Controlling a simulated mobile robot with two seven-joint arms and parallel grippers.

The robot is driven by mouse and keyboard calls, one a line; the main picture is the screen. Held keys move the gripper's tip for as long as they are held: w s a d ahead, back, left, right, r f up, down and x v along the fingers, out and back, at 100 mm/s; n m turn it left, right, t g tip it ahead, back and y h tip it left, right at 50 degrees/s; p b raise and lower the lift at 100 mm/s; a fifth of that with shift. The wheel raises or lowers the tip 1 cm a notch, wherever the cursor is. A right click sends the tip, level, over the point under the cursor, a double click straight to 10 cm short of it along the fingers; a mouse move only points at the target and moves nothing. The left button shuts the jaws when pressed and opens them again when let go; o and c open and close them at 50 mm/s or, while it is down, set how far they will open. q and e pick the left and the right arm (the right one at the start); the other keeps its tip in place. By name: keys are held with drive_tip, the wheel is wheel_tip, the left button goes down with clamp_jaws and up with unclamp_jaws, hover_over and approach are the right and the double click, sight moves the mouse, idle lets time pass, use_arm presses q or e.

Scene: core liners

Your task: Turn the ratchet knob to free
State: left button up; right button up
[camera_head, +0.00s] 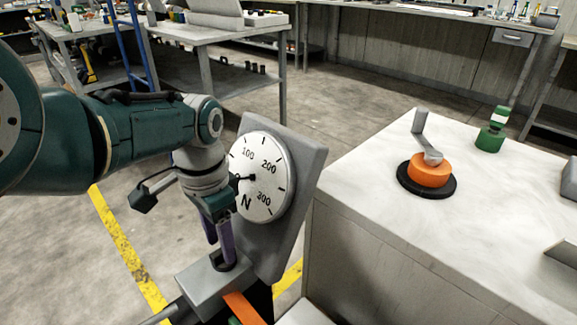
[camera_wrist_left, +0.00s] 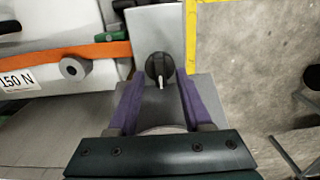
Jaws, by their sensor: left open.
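The ratchet knob (camera_wrist_left: 158,65) is black and round with a white pointer mark, and sits on a grey metal block (camera_head: 205,285). In the left wrist view its mark points down the picture, toward my gripper. My left gripper (camera_head: 218,243) has purple fingers and is open, pointing down at the knob in the head view. In the left wrist view the open fingers (camera_wrist_left: 159,84) lie to either side of the knob with gaps showing. In the head view the fingers partly hide the knob. My right gripper is in neither view.
A dial gauge (camera_head: 262,175) marked in N stands just behind my left gripper. An orange strap (camera_wrist_left: 80,54) and a "150 N" label (camera_wrist_left: 17,82) lie beside the block. A white-topped bench (camera_head: 370,190) at right holds an orange piece (camera_head: 430,174) on a black base and a green piece (camera_head: 489,139).

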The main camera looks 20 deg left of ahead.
use_arm(q)
wheel_tip(320, 180, up, 9)
drive_tip(key=p, duration=0.6)
drive_tip(key=shift+f, duration=0.1)
